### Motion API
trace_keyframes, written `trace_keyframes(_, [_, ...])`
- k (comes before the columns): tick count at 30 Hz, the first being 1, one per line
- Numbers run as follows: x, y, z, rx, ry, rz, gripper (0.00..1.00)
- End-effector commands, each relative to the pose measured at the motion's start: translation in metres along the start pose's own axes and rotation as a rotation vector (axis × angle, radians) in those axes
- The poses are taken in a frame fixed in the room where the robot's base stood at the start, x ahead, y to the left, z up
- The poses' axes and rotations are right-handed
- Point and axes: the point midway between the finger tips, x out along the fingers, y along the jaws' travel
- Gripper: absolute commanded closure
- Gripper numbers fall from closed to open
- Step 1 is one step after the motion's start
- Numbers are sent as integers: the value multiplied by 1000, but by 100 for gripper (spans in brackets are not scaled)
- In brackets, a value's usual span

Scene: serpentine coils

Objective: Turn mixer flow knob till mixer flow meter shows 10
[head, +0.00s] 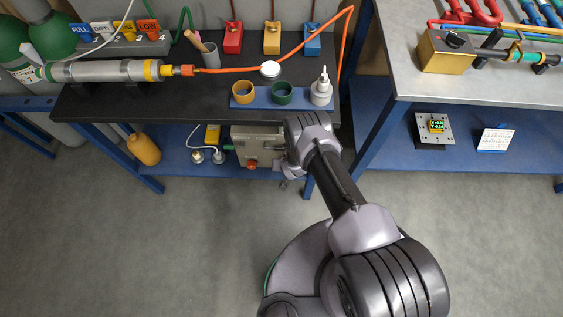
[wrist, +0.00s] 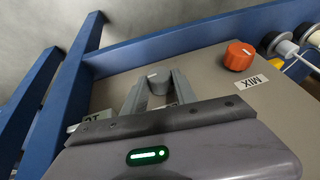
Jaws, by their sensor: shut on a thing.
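In the wrist view my gripper (wrist: 158,80) is shut on a grey knob (wrist: 157,84), one finger on each side. The label near this knob is mostly hidden by my gripper. An orange knob (wrist: 239,55) stands to the right on the same panel, apart from my fingers, beside a "MIX" label (wrist: 249,82). In the head view the grey-beige control box (head: 262,141) sits on the lower shelf, with its orange knob (head: 252,165) in front; my wrist hides its right side. A small meter with green digits (head: 436,124) stands on the right lower shelf, too small to read.
A blue frame bar (wrist: 190,38) runs close behind the panel. Over the box is a dark bench top (head: 190,105) with a blue tray (head: 263,97). The floor (head: 180,240) in front is clear.

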Motion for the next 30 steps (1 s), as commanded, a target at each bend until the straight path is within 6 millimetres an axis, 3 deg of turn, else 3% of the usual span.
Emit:
trace_keyframes(6, [2,3,-1,40,4,-92,100])
trace_keyframes(16, [1,2,1,47,-1,-102,100])
trace_keyframes(17, [1,2,1,47,-1,-102,63])
trace_keyframes(20, [1,2,1,46,-1,-102,45])
trace_keyframes(30, [-3,2,1,45,-1,-102,45])
